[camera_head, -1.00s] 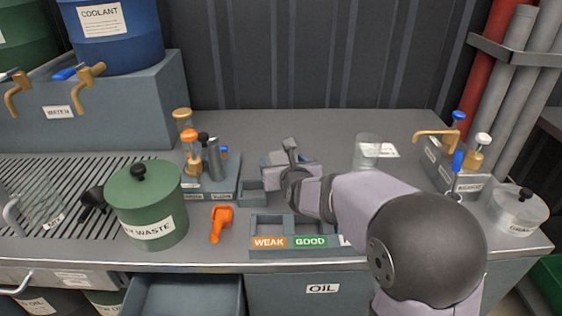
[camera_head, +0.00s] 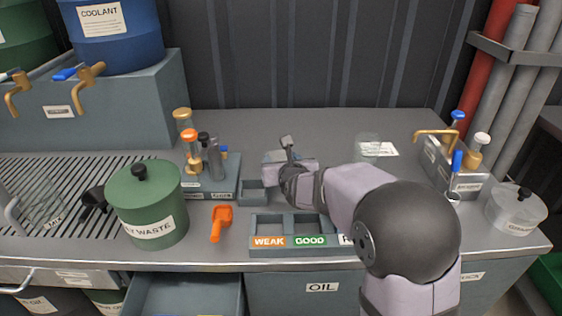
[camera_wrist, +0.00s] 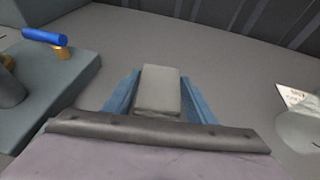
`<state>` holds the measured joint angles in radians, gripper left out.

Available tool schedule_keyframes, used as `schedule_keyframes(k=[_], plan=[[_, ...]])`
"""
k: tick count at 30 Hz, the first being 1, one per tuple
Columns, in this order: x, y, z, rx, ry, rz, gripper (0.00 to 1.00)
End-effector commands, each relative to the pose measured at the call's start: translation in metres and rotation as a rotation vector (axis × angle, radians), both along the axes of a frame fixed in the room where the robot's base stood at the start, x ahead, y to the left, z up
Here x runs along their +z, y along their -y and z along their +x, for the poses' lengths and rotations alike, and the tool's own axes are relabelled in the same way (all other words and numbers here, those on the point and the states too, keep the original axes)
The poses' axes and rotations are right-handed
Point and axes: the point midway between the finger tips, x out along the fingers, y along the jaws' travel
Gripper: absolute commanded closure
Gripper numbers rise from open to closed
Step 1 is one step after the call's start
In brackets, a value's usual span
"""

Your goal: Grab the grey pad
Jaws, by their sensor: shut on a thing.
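The grey pad (camera_wrist: 158,88) is a pale grey block in the wrist view. It sits between the two blue fingers of my gripper (camera_wrist: 160,98), which is shut on it. In the head view my gripper (camera_head: 274,157) is over the back middle of the counter, behind the labelled tray.
A tray (camera_head: 300,252) labelled WEAK and GOOD lies at the counter's front edge. A small grey box (camera_head: 251,191), an orange scoop-like tool (camera_head: 221,222) and a bottle rack (camera_head: 212,187) stand left. A clear beaker (camera_head: 367,148) stands right of my gripper.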

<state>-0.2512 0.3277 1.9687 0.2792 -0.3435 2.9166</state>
Motion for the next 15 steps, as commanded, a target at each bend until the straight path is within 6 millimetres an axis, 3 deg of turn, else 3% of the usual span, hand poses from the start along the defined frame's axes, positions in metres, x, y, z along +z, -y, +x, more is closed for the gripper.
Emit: schedule_keyframes(k=[7, 15], plan=[[0.017, 0.000, 0.001, -0.001, 0.004, 0.001, 0.71], [0.064, 0.000, 0.000, -0.001, 0.003, 0.003, 0.71]])
